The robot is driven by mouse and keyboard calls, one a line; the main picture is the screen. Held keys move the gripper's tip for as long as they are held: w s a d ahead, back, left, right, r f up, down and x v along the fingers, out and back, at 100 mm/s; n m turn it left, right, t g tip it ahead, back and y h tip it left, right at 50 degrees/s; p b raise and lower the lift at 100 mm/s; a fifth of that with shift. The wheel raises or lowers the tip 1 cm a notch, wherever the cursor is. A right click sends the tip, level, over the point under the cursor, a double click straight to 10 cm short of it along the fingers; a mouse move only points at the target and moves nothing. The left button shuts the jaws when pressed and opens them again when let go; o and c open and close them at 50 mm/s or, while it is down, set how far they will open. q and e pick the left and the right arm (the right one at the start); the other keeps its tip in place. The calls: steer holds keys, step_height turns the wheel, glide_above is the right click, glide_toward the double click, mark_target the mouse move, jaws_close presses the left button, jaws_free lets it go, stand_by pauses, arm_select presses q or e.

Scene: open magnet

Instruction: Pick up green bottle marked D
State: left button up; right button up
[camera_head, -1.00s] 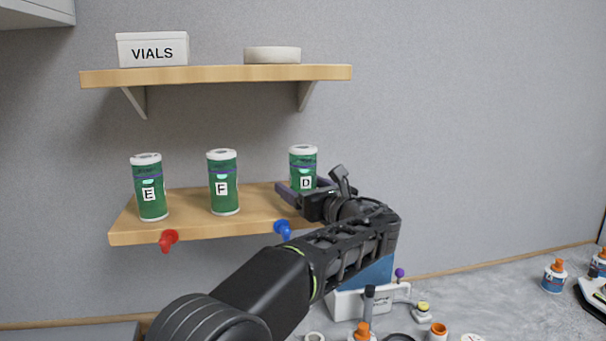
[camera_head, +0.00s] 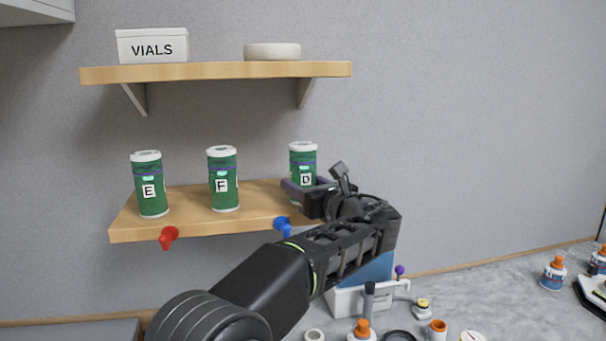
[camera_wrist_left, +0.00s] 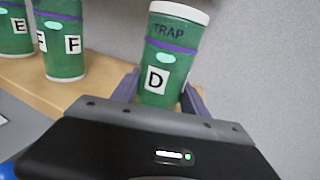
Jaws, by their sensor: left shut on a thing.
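The green bottle marked D (camera_head: 303,160) has a white lid and stands upright at the right end of the lower wooden shelf (camera_head: 262,198). My left gripper (camera_head: 302,187) is shut on it, with a finger on each side of its body. In the left wrist view the bottle D (camera_wrist_left: 168,55) sits between the two fingers (camera_wrist_left: 158,92), its label facing the camera. The gripper hides its lower part, so I cannot tell whether its base touches the shelf. My right gripper is not in view.
Green bottles E (camera_head: 149,184) and F (camera_head: 223,180) stand to the left on the same shelf. A red hook (camera_head: 169,238) and a blue hook (camera_head: 283,226) are at its front edge. An upper shelf (camera_head: 215,73) holds a VIALS box (camera_head: 152,47) and a white dish (camera_head: 272,53).

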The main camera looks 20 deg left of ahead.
mark_target(302, 144)
arm_select(q)
jaws_close()
steer(key=shift+r, duration=0.15)
step_height(302, 144, up, 10)
steer(key=shift+f+p, duration=0.1)
steer(key=shift+p, duration=0.25)
stand_by(0.3)
